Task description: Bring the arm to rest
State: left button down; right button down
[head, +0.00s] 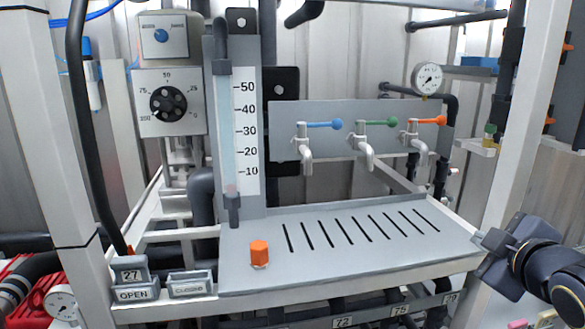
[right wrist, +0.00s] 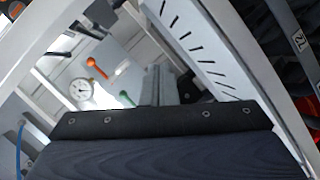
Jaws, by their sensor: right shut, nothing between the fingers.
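My right gripper (head: 487,243) is at the right side of the head view, by the right end of the grey slotted shelf (head: 330,275). It is shut and empty. In the right wrist view the closed grey fingers (right wrist: 157,85) point toward the panel, partly hidden by the dark gripper body. I cannot tell whether the gripper touches the white frame post beside it. My left gripper is not in view.
An orange hexagonal piece (head: 259,253) stands on the shelf's left part. Taps with blue (head: 324,124), green (head: 378,122) and orange (head: 426,120) handles hang above. A white post (head: 525,120) rises near my right arm. A dial (head: 168,103) and level tube are left.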

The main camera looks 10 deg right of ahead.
jog(key=s+a+f+m+g+y, duration=0.3)
jog(key=s+a+f+m+g, duration=0.1)
jog(key=s+a+f, duration=0.3)
jog(key=s+a+f+m+g+y, duration=0.4)
jog(key=s+a+f+m, duration=0.2)
jog(key=a+f, duration=0.5)
notch_tip(320, 180, down, 4)
jog(key=shift+s+a+f, duration=0.2)
jog(key=shift+s+f, duration=0.05)
jog(key=shift+s, duration=0.2)
